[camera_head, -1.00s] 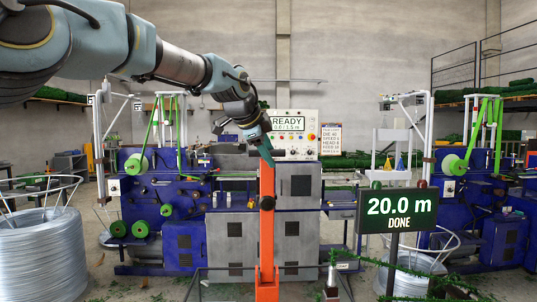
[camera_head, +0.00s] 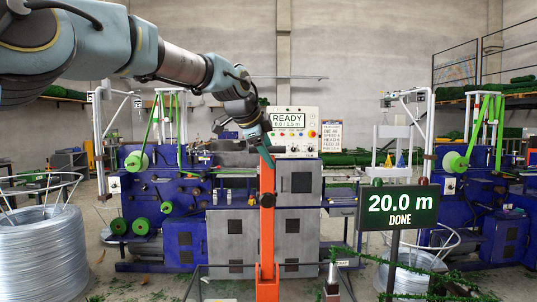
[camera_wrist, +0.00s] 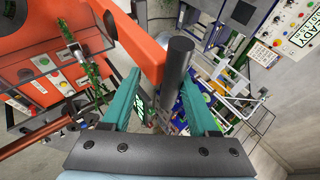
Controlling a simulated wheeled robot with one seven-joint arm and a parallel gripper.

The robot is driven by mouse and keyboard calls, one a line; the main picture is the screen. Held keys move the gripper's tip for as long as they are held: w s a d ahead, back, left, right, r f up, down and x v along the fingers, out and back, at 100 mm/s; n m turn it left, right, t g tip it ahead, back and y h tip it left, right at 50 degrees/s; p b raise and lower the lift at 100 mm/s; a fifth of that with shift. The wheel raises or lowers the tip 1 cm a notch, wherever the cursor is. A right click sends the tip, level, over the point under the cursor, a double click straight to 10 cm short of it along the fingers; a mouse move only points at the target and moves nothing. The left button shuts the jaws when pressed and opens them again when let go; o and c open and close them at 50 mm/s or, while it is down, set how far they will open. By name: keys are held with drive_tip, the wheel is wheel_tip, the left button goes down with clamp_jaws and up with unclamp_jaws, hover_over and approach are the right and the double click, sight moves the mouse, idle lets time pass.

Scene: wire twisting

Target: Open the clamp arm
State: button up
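The clamp arm appears to be the orange bar (camera_head: 267,225), standing upright in front of the grey machine cabinet in the head view. In the wrist view an orange arm (camera_wrist: 139,48) carries a dark cylindrical handle (camera_wrist: 180,62). My gripper (camera_head: 266,160) is at the top of the orange bar. In the wrist view its teal fingers (camera_wrist: 160,98) are spread apart, with the handle between them and clear space on the left. Contact with the right finger cannot be told. The handle's far side is hidden.
The control panel (camera_head: 290,133) reads READY. A display (camera_head: 398,208) reading 20.0 m DONE stands at the right. A silver wire coil (camera_head: 42,250) is at the left. An orange box with buttons (camera_wrist: 45,75) and a green garland strand (camera_wrist: 80,60) lie left in the wrist view.

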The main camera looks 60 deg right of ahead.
drive_tip(key=shift+r, duration=0.15)
drive_tip(key=b+v, duration=0.4)
drive_tip(key=v, duration=0.6)
drive_tip(key=shift+a+r, duration=0.2)
drive_tip(key=shift+a, duration=0.1)
drive_tip(key=shift+w, duration=0.1)
